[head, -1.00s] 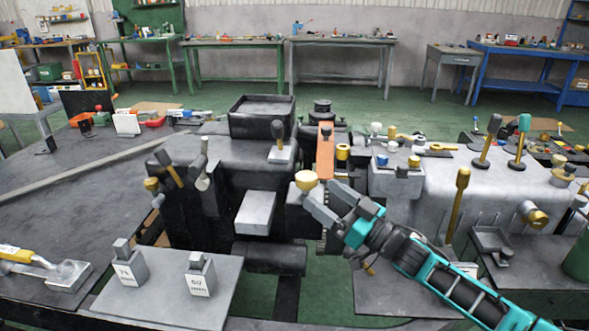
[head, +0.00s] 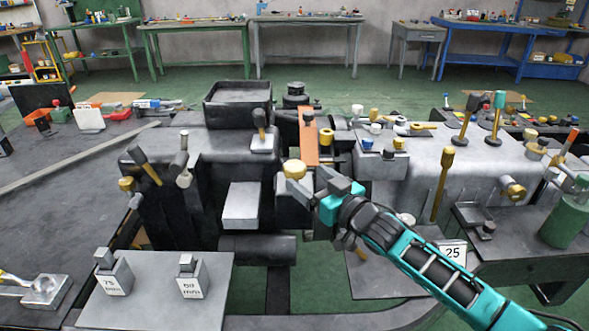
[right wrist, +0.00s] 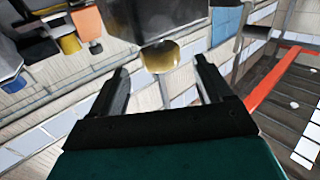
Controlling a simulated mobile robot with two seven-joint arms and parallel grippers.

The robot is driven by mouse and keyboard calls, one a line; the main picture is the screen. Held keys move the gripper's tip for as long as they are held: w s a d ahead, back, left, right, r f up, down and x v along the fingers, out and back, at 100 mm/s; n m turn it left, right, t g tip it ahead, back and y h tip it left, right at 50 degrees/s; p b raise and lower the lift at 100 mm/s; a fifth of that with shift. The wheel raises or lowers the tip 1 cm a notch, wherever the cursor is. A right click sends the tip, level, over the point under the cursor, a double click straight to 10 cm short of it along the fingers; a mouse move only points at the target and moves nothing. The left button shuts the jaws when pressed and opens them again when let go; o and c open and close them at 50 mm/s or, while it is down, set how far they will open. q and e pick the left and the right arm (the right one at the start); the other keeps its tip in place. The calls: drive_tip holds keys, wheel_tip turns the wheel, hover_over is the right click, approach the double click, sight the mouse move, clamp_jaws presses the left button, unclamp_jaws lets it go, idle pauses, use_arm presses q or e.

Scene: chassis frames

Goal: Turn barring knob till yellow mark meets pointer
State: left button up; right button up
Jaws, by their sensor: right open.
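A brass-yellow knob (head: 294,168), which looks like the barring knob, stands on the dark machine in the middle of the head view. My right gripper (head: 308,184) is at its lower right, jaws pointing towards it. In the right wrist view the yellow knob (right wrist: 161,57) shows beneath a dark body, between and just beyond the tips of my open right gripper (right wrist: 163,72). Nothing is held. I cannot make out a yellow mark or pointer. My left gripper is not in view.
An orange upright plate (head: 309,137) stands just behind the knob. A grey block (head: 241,205) juts out to its left. A tall yellow-handled lever (head: 443,183) rises to the right of my arm. A grey plate (head: 150,290) with two labelled weights lies front left.

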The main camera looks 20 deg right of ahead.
sight(303, 174)
drive_tip(key=x, duration=0.6)
drive_tip(key=c, duration=1)
drive_tip(key=shift+o, duration=0.2)
drive_tip(key=shift+a+r+n+y, duration=0.2)
drive_tip(key=shift+n+y, duration=0.2)
drive_tip(key=shift+y, duration=0.2)
drive_tip(key=shift+d+n+g+y, duration=0.1)
drive_tip(key=shift+n+g+y, duration=0.2)
drive_tip(key=shift+g+y, duration=0.15)
drive_tip(key=shift+f, duration=0.15)
drive_tip(key=o, duration=1)
drive_tip(key=shift+c, duration=0.2)
